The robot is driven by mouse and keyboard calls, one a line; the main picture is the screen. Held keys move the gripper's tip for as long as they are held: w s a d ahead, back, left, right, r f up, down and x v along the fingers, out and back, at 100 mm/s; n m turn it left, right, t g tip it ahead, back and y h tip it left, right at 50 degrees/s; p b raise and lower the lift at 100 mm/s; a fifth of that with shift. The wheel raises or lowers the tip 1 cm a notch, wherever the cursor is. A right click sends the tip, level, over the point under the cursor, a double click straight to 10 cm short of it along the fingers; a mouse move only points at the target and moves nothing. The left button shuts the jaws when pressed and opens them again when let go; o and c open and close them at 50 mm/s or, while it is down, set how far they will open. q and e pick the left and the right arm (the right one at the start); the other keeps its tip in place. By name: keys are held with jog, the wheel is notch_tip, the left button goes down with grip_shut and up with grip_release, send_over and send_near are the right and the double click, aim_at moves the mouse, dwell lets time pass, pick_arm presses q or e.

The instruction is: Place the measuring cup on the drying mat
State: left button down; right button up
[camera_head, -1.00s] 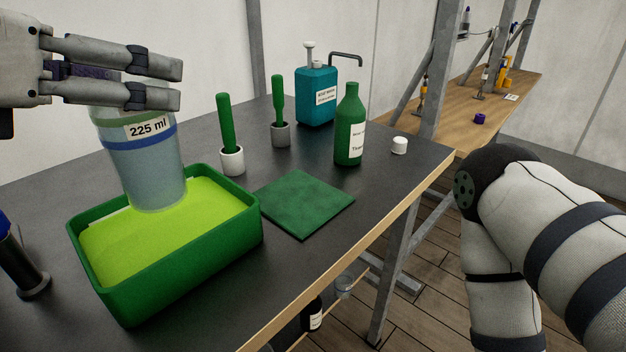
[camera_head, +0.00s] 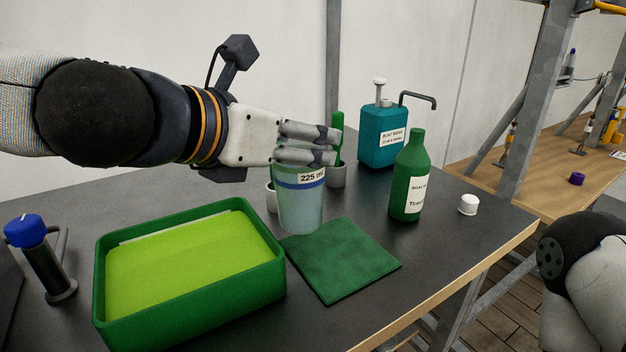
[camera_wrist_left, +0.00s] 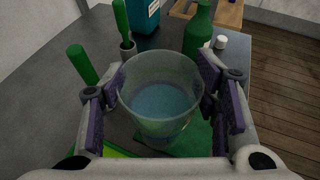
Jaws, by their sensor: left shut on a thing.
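The measuring cup (camera_head: 300,205) is clear with a blue band and a "225 ml" label. My left gripper (camera_head: 308,145) is shut on it near its rim and holds it upright. In the left wrist view the cup (camera_wrist_left: 160,95) sits between the fingers with bluish contents or base showing inside. The green drying mat (camera_head: 345,262) lies flat on the dark table, just in front and to the right of the cup. The cup's bottom is at the mat's back left edge in the head view; I cannot tell whether it touches anything. My right gripper is not in view.
A green tray (camera_head: 278,290) with a lime-green filling stands left of the mat. Behind are green-handled tools in cups (camera_head: 337,175), a teal pump bottle (camera_head: 382,150) and a green bottle (camera_head: 408,185). A white cap (camera_head: 468,204) lies near the table's right edge.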

pick_arm(q)
jog(key=f, duration=0.2)
jog(key=w+d+f+b, duration=0.1)
jog(key=f, duration=0.1)
jog(key=w+f, duration=0.1)
jog(key=f, duration=0.1)
jog(key=shift+w+d+b, duration=0.2)
jog(key=shift+b, duration=0.15)
jog(key=shift+f, duration=0.4)
jog(key=shift+s+r, duration=0.15)
jog(key=shift+r, duration=0.1)
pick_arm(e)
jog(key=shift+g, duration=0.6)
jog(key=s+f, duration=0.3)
pick_arm(q)
jog(key=shift+f, duration=0.15)
jog(key=c, duration=0.6)
grip_release()
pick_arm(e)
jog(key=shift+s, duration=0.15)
